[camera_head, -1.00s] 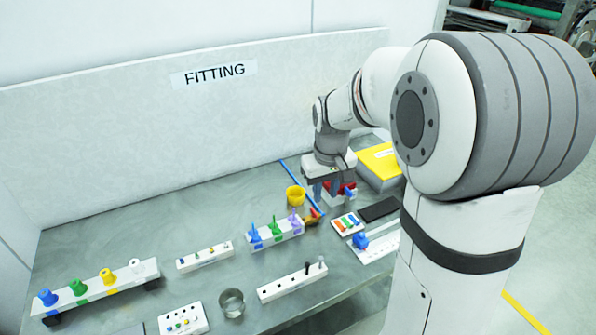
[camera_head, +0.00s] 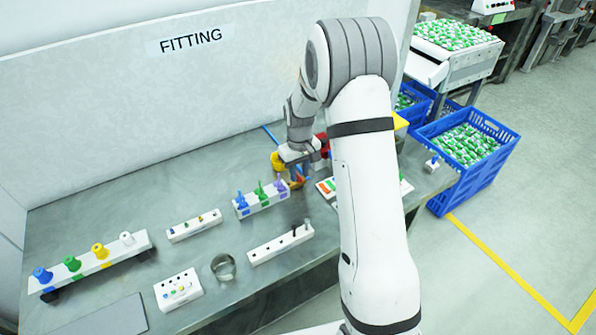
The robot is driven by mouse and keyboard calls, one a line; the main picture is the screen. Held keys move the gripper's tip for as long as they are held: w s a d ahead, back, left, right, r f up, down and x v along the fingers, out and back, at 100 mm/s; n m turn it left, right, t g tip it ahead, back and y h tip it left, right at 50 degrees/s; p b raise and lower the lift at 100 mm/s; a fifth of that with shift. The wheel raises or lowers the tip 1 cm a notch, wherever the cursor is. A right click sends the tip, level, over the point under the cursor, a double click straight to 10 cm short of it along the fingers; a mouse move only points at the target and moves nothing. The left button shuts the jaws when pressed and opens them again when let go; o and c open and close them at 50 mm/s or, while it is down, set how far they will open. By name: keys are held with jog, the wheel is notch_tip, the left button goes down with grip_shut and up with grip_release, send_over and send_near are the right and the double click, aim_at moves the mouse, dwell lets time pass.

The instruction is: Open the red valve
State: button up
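A red part (camera_head: 323,143), perhaps the red valve, shows as a small patch at the back of the bench, beside my wrist and mostly hidden by my arm. Its handle and whether it is open or shut cannot be made out. My gripper (camera_head: 297,172) is low over the bench, to the left of the red patch and close to an orange-brown piece (camera_head: 297,183). Its fingers are too small and covered to tell open from shut, and I cannot tell whether it touches anything.
A yellow cup (camera_head: 277,161) stands just left of my gripper. A white block with blue, green and purple pegs (camera_head: 262,205) is nearby, with a metal ring (camera_head: 224,267) in front. Blue crates (camera_head: 478,182) stand on the floor at right. The bench's left back is clear.

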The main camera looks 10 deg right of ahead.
jog(key=shift+f, duration=0.4)
jog(key=shift+c, duration=0.5)
grip_shut()
